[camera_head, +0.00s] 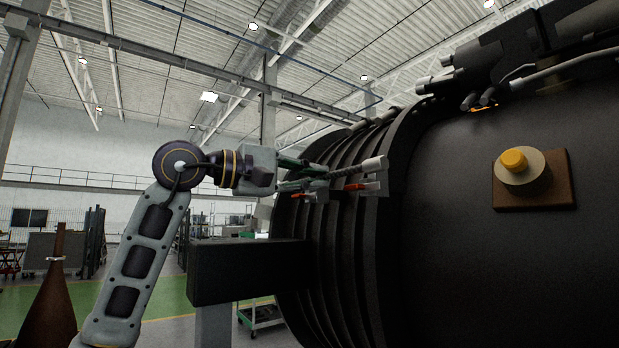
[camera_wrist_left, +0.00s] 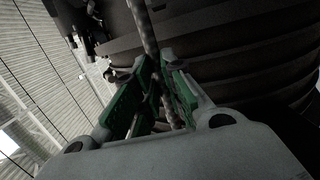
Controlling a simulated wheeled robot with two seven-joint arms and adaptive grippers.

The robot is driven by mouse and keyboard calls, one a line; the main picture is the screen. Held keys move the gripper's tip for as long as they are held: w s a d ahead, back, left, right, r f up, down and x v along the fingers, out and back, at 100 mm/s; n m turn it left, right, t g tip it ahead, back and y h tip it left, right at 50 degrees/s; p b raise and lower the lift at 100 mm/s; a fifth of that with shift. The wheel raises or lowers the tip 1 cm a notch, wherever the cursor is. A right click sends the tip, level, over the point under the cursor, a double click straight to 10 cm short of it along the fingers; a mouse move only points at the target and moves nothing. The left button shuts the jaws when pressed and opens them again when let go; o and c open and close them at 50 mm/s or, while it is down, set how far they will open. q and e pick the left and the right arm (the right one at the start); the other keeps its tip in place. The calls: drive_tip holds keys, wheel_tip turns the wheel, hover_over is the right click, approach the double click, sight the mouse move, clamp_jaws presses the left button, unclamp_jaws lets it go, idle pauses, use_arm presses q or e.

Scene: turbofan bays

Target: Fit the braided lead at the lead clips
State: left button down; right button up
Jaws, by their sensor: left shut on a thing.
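My left gripper (camera_head: 306,176) reaches in from the left at the ribbed side of the dark engine casing. Its green-padded fingers are shut on the braided lead (camera_head: 345,171), a grey twisted cable with a pale end piece at the right. In the left wrist view the lead (camera_wrist_left: 145,35) runs up from between the green fingers (camera_wrist_left: 160,85). Small orange parts, which may be the lead clips (camera_head: 362,186), show just below the lead. I cannot tell whether the lead touches them. My right gripper is not in view.
The ribbed engine casing (camera_head: 345,250) fills the right side. A dark block (camera_head: 250,270) juts out below my left gripper. A brown plate with a round knob (camera_head: 524,171) is on the casing. Pipes (camera_head: 575,65) run along its top. Open hall floor lies to the left.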

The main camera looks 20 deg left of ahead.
use_arm(q)
drive_tip(key=shift+w+p+x, duration=0.2)
drive_tip(key=shift+p+x, duration=0.7)
drive_tip(key=shift+x, duration=1.3)
idle(3.0)
drive_tip(key=shift+a, duration=0.2)
drive_tip(key=c, duration=1.4)
unclamp_jaws()
drive_tip(key=shift+w+d, duration=0.1)
drive_tip(key=shift+a, duration=0.2)
drive_tip(key=shift+v, duration=5.9)
drive_tip(key=shift+d, duration=0.1)
